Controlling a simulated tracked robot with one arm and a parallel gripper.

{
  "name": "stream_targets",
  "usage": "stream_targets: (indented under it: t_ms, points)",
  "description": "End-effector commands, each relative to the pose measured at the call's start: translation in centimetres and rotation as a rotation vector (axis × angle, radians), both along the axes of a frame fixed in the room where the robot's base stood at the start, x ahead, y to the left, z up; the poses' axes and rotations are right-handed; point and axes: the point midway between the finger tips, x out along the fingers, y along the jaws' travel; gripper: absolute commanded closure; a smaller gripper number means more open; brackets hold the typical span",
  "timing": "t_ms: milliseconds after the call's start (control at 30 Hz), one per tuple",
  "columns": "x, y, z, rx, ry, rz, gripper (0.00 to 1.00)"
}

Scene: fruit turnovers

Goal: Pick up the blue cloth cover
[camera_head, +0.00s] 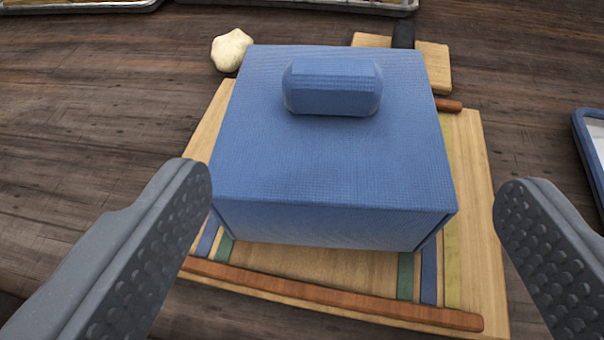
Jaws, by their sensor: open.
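The blue cloth cover (330,165) is a box shape with a raised blue handle block (332,88) on its top, toward the far side. It sits on a wooden board (470,200) with coloured stripes and hides the middle of the board. My gripper (352,205) is open and empty. One finger is at the left and the other at the right, on either side of the cover's near part in the picture. Neither finger visibly touches the cover. What is under the cover is hidden.
A reddish wooden strip (330,296) runs along the board's near edge. A pale dough lump (231,50) lies behind left. A small board (436,68) with a dark-handled tool (403,35) lies behind right. A blue-rimmed tray (588,150) is at right. The table's left side is clear.

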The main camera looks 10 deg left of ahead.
Motion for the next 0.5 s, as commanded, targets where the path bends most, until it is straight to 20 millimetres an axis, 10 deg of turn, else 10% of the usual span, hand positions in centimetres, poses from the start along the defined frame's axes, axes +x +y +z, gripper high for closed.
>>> stream_targets:
  t_ms: [500]
  points:
    - [5.8, 0.4, -2.9, -0.003, -0.001, 0.001, 0.18]
